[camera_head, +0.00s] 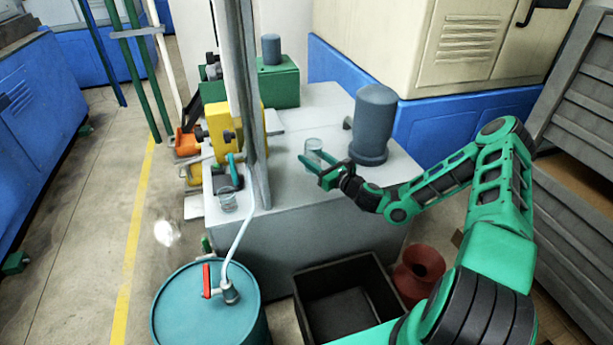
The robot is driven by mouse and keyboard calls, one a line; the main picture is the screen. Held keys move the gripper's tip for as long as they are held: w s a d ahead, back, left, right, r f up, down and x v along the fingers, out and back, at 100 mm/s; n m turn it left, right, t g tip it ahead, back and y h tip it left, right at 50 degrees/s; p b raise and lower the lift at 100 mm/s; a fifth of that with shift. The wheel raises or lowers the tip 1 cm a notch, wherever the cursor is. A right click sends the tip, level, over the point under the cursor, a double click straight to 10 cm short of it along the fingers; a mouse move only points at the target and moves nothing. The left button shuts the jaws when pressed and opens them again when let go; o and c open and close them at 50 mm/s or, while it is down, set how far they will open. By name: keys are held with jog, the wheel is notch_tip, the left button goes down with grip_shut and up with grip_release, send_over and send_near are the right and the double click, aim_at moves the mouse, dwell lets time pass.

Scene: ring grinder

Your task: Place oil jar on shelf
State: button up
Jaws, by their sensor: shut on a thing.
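My green arm reaches left over the grey machine top (300,110). My gripper (318,166) is shut on a small clear glass jar (314,146), which looks like the oil jar. The jar stands upright between the fingers, over or on the machine top; I cannot tell whether it touches the surface. No surface is clearly recognisable as the shelf, though grey slatted racks (570,165) stand at the right edge.
A dark blue-grey cylinder (373,122) stands just right of my gripper. A grey upright post (250,110) rises to its left. A teal drum (210,310) with a red-handled tap, a black open crate (345,305) and a red funnel-shaped vessel (418,270) stand in front.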

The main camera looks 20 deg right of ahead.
jog(key=shift+f, duration=3.2)
jog(key=o, duration=1.1)
jog(key=shift+f, duration=0.1)
jog(key=shift+o, duration=0.2)
